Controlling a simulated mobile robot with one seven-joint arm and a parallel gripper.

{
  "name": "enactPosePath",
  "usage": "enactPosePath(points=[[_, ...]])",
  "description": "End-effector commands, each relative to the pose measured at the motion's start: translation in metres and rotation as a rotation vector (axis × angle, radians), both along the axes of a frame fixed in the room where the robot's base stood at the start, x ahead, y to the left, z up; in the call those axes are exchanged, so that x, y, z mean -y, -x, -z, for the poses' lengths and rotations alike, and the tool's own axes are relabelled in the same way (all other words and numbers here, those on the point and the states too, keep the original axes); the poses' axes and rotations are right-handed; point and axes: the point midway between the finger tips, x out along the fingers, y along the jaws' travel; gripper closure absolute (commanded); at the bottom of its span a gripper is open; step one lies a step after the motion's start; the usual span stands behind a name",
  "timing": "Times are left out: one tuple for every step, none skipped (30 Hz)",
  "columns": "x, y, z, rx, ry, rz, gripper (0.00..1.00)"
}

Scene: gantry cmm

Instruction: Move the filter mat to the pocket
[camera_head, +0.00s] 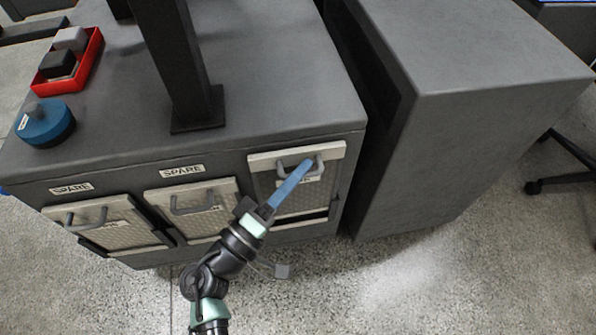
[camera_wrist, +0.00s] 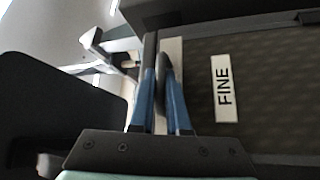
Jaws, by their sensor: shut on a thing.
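The filter mat (camera_head: 268,178) is a pale framed panel with a grey handle, at the right end of the grey cabinet's front. Its mesh face, with a "FINE" label, fills the right of the wrist view (camera_wrist: 270,85). My gripper (camera_head: 305,166) has its blue fingers shut on the mat's handle, also seen in the wrist view (camera_wrist: 160,75). The mat sits higher than the two other mats, and a dark gap shows below it. Pockets with "SPARE" labels are at the middle (camera_head: 183,170) and left (camera_head: 72,188); each has a similar handled panel in front.
The cabinet top (camera_head: 270,85) carries a dark post (camera_head: 180,60), a red tray (camera_head: 92,62) with two blocks, and a blue round container (camera_head: 45,122). A large grey block (camera_head: 460,120) stands close on the right. Speckled floor in front is open.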

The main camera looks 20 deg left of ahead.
Motion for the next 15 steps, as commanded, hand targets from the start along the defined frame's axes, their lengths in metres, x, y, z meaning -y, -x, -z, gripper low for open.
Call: enactPosePath(points=[[0.000, 0.000, 0.000, 0.001, -0.001, 0.000, 1.00], [0.000, 0.000, 0.000, 0.001, -0.001, 0.000, 1.00], [0.000, 0.000, 0.001, 0.001, -0.001, 0.000, 1.00], [0.000, 0.000, 0.001, 0.001, -0.001, 0.000, 1.00], [0.000, 0.000, 0.002, 0.001, -0.001, 0.000, 1.00], [0.000, 0.000, 0.003, 0.001, -0.001, 0.000, 1.00], [0.000, 0.000, 0.005, 0.001, -0.001, 0.000, 1.00], [0.000, 0.000, 0.006, 0.001, -0.001, 0.000, 1.00], [0.000, 0.000, 0.008, 0.001, 0.000, 0.000, 1.00], [0.000, 0.000, 0.009, 0.001, -0.001, 0.000, 1.00], [0.000, 0.000, 0.010, 0.001, -0.001, 0.000, 1.00], [0.000, 0.000, 0.012, 0.001, -0.001, 0.000, 1.00], [0.000, 0.000, 0.013, 0.001, 0.000, 0.000, 1.00], [0.000, 0.000, 0.014, 0.001, 0.000, 0.000, 1.00], [0.000, 0.000, 0.016, 0.001, 0.000, 0.000, 1.00]])
